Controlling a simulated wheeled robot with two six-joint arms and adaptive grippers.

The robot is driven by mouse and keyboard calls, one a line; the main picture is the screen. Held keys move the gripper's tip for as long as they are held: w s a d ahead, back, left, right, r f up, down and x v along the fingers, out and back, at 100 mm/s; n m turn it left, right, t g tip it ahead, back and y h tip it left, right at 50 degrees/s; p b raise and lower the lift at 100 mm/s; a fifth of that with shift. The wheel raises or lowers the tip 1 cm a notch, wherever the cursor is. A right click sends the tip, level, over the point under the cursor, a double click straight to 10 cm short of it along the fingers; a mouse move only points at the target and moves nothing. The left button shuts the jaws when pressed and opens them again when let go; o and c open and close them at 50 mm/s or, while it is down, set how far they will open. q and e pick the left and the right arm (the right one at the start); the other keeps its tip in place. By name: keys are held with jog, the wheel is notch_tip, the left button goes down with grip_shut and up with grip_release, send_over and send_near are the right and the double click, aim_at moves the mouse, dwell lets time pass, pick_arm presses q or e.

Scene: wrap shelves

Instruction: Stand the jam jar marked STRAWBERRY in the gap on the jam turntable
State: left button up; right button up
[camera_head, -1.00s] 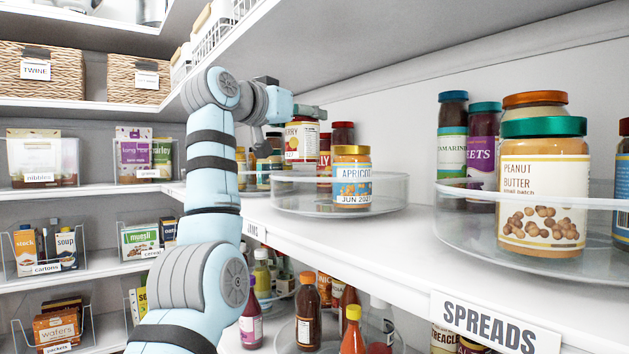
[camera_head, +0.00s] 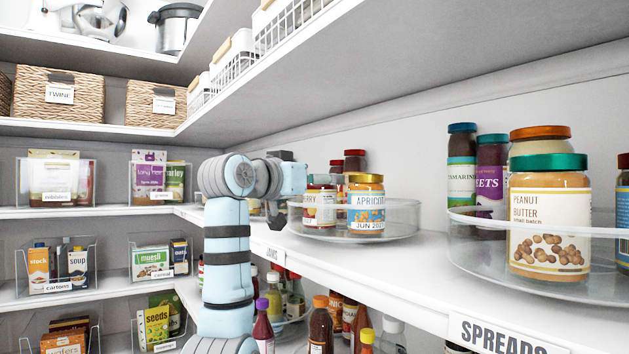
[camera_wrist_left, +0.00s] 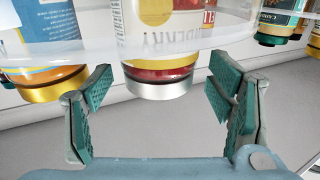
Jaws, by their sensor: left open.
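The jam turntable (camera_head: 404,222), a clear round tray with a raised rim, is on the middle shelf. A jam jar (camera_head: 320,206) with a cream label ending in "RRY" stands on it, left of the APRICOT jar (camera_head: 366,208). The rest of its name is hidden in the head view. In the left wrist view the picture is upside down; the jar (camera_wrist_left: 158,62) has a silver lid and its label is partly cut off. My left gripper (camera_wrist_left: 160,84) is open, its fingers either side of the lid and apart from it. My right gripper is not in view.
The spreads turntable (camera_head: 478,262) with a peanut butter jar (camera_head: 550,225) is to the right. Bottles (camera_head: 320,325) fill the shelf below. The upper shelf (camera_head: 400,95) overhangs. The front strip of the middle shelf is clear.

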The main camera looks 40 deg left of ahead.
pick_arm(q)
jog(key=shift+f, duration=0.15)
jog(key=s+d+b, duration=0.1)
jog(key=s+b, duration=0.3)
jog(key=s, duration=0.7)
jog(key=shift+s, duration=0.25)
